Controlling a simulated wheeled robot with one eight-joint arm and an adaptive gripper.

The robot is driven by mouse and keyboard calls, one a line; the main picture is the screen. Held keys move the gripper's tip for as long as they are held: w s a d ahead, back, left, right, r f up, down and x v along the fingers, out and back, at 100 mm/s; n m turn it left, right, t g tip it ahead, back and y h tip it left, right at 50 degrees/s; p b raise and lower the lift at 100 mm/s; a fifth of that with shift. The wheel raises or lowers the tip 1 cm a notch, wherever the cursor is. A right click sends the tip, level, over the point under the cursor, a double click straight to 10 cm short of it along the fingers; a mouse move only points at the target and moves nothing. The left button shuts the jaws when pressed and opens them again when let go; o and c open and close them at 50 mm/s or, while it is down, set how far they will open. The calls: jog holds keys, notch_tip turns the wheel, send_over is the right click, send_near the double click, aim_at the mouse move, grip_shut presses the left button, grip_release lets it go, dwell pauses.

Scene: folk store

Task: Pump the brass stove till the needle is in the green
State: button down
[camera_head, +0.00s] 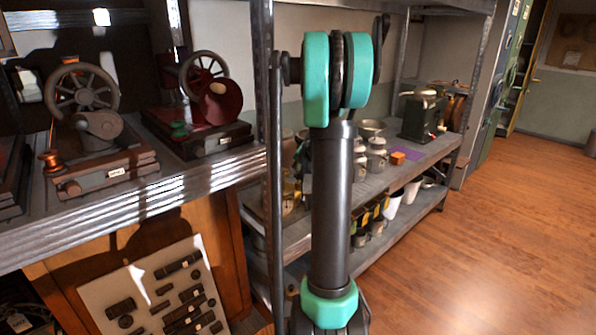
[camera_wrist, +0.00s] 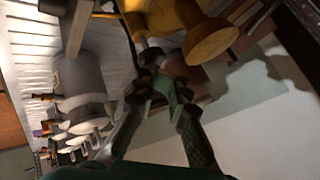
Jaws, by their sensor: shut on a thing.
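In the wrist view my gripper (camera_wrist: 160,92) has its two dark fingers closing toward each other on a small green piece (camera_wrist: 165,86). What this piece belongs to is unclear in the dark blur. A yellow brass-coloured body with a round knob (camera_wrist: 212,42) is just beyond and above the fingertips, and I cannot tell if they touch it. In the head view a brass-coloured thing (camera_head: 291,192), perhaps the stove, stands on the shelf, partly hidden behind my arm. No gauge, needle or green zone is readable. My gripper is hidden in the head view.
Metal shelving (camera_head: 405,165) holds jars, an orange block (camera_head: 398,158) and a green machine (camera_head: 421,117). At left, a model engine (camera_head: 85,90) and a red one (camera_head: 215,105) stand on a shelf above a tool board (camera_head: 165,290). The wooden floor (camera_head: 500,230) at right is clear.

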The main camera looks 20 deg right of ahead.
jog(key=shift+w+d+r, duration=0.1)
jog(key=shift+w+r, duration=0.1)
jog(key=shift+r, duration=0.45)
jog(key=shift+w+r, duration=0.2)
jog(key=shift+r, duration=0.45)
jog(key=shift+s+r, duration=0.35)
jog(key=shift+r, duration=0.15)
jog(key=shift+d+f, duration=0.1)
jog(key=shift+f, duration=0.05)
jog(key=shift+r, duration=0.75)
jog(key=shift+a+r, duration=0.2)
jog(key=shift+r, duration=1.5)
